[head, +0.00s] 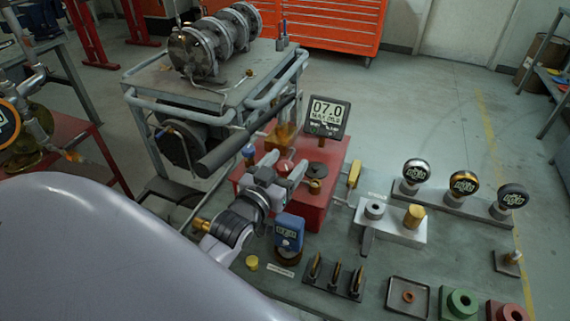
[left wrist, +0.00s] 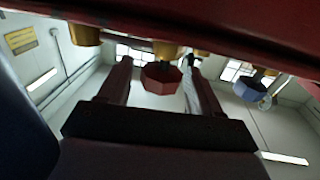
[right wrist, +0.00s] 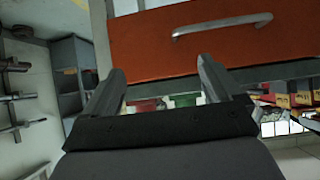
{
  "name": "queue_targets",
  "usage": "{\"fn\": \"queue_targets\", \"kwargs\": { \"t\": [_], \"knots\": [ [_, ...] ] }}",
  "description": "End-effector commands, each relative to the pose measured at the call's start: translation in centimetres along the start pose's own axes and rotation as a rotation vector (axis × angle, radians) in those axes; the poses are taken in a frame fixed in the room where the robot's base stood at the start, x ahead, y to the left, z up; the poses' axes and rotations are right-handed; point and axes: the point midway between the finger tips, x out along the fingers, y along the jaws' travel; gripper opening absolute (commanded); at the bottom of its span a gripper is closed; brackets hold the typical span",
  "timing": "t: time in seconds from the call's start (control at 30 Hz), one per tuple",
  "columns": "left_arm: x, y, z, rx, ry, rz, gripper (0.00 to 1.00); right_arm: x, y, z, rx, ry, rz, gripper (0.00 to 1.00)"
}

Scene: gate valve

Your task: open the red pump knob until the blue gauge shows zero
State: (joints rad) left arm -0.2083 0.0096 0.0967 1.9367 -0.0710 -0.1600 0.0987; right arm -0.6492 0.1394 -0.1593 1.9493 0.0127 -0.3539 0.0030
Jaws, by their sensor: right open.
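The red pump knob (left wrist: 161,78) is a small faceted knob under a brass stem in the left wrist view. It also shows in the head view (head: 285,167), on the red pump block (head: 318,205). My left gripper (head: 281,172) is at the knob, one finger on each side. In the left wrist view gaps show between the knob and both fingers, so the gripper is open around it. My right gripper (right wrist: 160,85) is open and empty before an orange drawer.
A black display (head: 327,117) reading 07.0 stands behind the block. A blue knob (head: 249,152) is left of the red one. A grey cart (head: 165,95) with a flanged valve (head: 205,45) stands behind. Fittings and round gauges (head: 464,184) fill the bench's right side.

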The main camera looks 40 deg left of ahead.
Motion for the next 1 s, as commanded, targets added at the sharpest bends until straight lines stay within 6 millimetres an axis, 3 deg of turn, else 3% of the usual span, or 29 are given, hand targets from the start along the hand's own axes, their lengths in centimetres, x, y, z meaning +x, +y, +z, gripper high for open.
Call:
{"fn": "queue_targets", "kwargs": {
  "t": [0.23,0.7,1.0],
  "knots": [
    [-1.0,0.0,0.2,0.000,-0.002,0.000,0.64,0.1,0.0,0.1,0.000,0.000,0.000,0.91],
    [-6.5,0.0,0.1,0.000,-0.001,0.000,0.64,0.5,0.0,0.7,0.000,0.000,0.000,0.91],
    [-7.2,0.0,0.0,0.000,0.001,0.000,0.64,0.6,0.0,0.8,0.000,0.000,0.000,0.91]
  ]
}}
